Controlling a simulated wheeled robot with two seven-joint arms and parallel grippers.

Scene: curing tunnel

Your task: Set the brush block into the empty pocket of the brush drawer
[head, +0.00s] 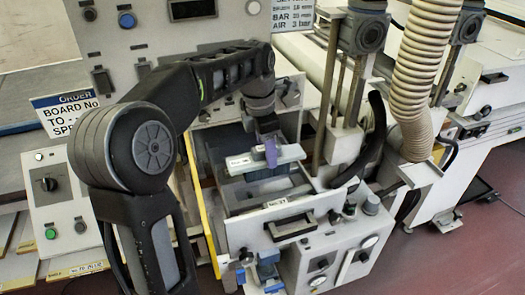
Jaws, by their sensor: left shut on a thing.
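The brush block (288,155) is a pale bar with a small white label at its left end. A purple piece (271,152) stands at its middle, under my left gripper (268,143). My left gripper is shut on the block from above and holds it roughly level over the open brush drawer (258,222). The drawer has a pale front with a label and a dark handle. The block and my arm hide much of the drawer's inside, so I cannot make out the empty pocket. My right gripper is not in view.
A post with a motor (361,32) and a ribbed hose (425,60) rise right of the drawer. A control panel (58,200) stands at the left. A box with knobs and gauges (335,258) sits below the drawer's right side.

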